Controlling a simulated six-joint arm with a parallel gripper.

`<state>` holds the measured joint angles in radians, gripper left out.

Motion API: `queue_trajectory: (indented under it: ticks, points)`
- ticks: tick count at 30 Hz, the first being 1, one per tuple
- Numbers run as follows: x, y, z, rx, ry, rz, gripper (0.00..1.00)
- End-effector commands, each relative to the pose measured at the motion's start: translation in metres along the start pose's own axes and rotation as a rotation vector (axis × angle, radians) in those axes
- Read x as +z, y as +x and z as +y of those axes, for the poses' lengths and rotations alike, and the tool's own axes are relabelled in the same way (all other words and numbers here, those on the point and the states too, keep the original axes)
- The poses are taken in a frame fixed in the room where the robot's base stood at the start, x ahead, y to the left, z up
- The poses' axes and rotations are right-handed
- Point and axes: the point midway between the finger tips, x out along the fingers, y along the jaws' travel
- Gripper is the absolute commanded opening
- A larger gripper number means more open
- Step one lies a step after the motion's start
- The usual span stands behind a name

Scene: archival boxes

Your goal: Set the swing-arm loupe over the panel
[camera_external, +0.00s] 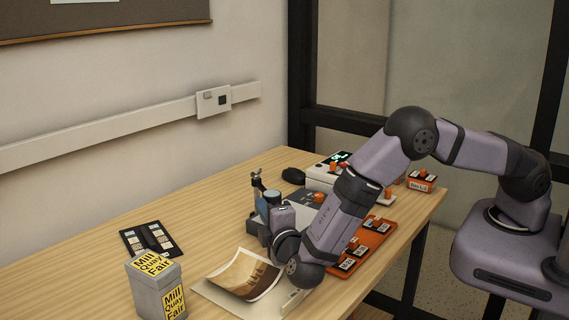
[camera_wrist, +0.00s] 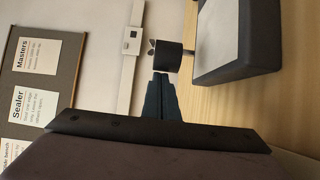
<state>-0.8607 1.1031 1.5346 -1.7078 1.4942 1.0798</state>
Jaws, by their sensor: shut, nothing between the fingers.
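My gripper (camera_wrist: 163,76) is shut and empty, its dark blue fingers together in the wrist view. Its tips are right by a short black cylinder (camera_wrist: 168,58) with a small winged knob, which looks like part of the swing-arm loupe; I cannot tell if they touch. A thin rod runs from the cylinder towards a thick dark block with a pale face (camera_wrist: 222,32), probably the panel. In the external view my gripper (camera_external: 261,205) is low over the table, beside the loupe's upright part (camera_external: 257,181). My wrist hides much of the loupe and panel there.
A curled photo print (camera_external: 245,274) lies on a pale board in front of my wrist. A grey Mill Quay Fair box (camera_external: 157,287) and a dark slide holder (camera_external: 151,239) stand left. An orange tray (camera_external: 374,234) with labelled blocks lies right.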

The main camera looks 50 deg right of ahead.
Motion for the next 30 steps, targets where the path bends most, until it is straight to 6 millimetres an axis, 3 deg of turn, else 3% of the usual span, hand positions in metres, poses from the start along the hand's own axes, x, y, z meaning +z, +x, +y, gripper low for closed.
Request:
queue_trajectory:
  ticks: [18,30]
  points:
    - [0.035,-0.001,-0.001,-0.003,-0.006,0.196,0.00]
    - [0.064,0.002,-0.002,-0.002,-0.002,0.197,0.00]
